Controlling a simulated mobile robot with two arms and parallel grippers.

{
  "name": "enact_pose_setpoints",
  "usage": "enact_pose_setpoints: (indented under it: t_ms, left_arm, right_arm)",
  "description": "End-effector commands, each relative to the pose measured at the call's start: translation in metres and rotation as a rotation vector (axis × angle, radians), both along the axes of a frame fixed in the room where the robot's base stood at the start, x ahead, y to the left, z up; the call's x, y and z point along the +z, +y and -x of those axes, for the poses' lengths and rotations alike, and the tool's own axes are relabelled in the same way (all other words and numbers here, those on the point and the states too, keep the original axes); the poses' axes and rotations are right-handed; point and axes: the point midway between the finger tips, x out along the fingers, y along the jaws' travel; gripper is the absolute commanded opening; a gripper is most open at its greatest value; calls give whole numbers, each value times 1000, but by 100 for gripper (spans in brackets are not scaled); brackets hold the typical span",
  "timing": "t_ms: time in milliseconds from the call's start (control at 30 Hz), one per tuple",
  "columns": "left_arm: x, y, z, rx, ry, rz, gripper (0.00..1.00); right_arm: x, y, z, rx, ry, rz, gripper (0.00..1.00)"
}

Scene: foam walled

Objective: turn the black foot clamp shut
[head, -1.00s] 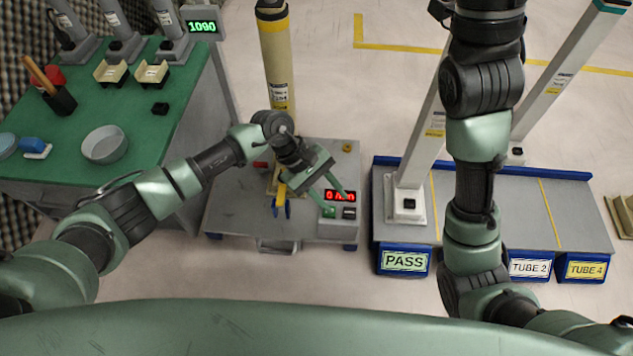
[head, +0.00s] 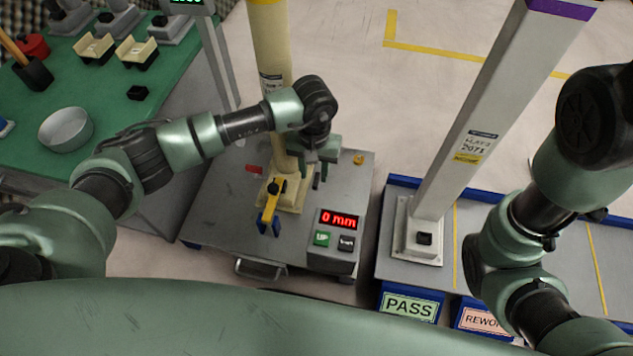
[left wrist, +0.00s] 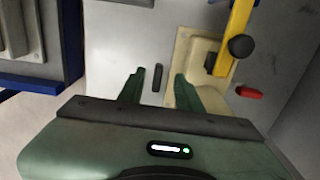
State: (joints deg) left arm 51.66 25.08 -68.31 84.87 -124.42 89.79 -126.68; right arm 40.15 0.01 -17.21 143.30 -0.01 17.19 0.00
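The black foot clamp (left wrist: 158,77) is a short dark bar on the grey cart plate, beside the cream foot (left wrist: 183,98) of the tan column. In the head view the clamp (head: 317,178) shows just right of the foot (head: 290,198), partly hidden by my gripper. My left gripper (left wrist: 153,85) is open, pointing down, with one finger on each side of the clamp. A gap shows between the bar and each finger. It also shows in the head view (head: 318,165). Its height over the plate is unclear. My right gripper is out of view.
A yellow lever (head: 267,215) with a black knob is at the foot's near side. A red tab (head: 255,169) lies left of it. A box reading 0 mm (head: 335,238) with buttons stands front right. A white column (head: 470,130) stands on the bay at right.

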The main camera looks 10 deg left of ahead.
Motion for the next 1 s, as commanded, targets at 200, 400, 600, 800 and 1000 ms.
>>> enact_pose_setpoints:
  t_ms: [200,400,600,800,1000]
  left_arm:
    - [-43,-1,1,1,3,2,35]
    - [-54,0,0,1,1,1,35]
    - [-52,0,0,1,1,1,32]
    - [-52,0,0,1,1,1,0]
    - [-52,0,0,9,1,1,0]
  right_arm:
    - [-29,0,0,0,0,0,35]
    - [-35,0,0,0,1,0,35]
    - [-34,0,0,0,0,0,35]
    - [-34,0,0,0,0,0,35]
    - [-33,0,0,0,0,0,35]
